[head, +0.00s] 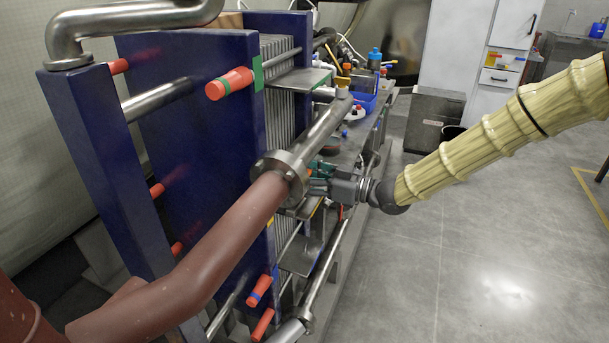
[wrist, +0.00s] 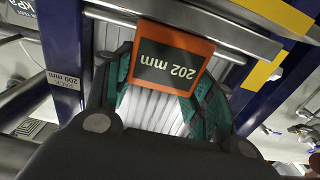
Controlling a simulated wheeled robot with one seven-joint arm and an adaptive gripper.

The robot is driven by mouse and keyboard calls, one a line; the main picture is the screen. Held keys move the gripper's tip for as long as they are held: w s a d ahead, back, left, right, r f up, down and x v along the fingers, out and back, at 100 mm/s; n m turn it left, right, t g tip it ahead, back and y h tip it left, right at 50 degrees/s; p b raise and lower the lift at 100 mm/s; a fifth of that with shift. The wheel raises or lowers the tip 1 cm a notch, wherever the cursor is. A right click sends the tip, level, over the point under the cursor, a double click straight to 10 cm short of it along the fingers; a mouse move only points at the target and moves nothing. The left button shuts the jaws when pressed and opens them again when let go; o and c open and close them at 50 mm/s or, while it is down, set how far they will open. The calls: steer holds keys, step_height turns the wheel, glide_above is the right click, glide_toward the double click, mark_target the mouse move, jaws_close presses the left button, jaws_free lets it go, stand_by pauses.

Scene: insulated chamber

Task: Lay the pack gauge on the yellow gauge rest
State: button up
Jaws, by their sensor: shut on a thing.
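The pack gauge (wrist: 168,60) is an orange-framed block with a dark face that reads "202 mm", upside down in the wrist view. My gripper (wrist: 165,88) is shut on it, with a teal finger on each side. The gauge lies in front of the pale plate pack. In the head view my gripper (head: 318,178) is beside the plate pack, behind the steel pipe flange, and only a speck of orange shows at its tip. A yellow piece (wrist: 262,72) shows right of the gauge in the wrist view; I cannot tell whether it is the gauge rest.
A steel bar (wrist: 185,28) crosses close behind the gauge. A blue upright (wrist: 62,40) carries a "PACK 200 mm" label (wrist: 65,80). In the head view, a flanged pipe (head: 283,172) runs near my gripper. A bench (head: 358,130) holds a blue bin (head: 363,104).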

steer(key=shift+f, duration=0.15)
steer(key=o, duration=1.1)
steer(key=shift+d, duration=0.2)
steer(key=shift+v, duration=2.85)
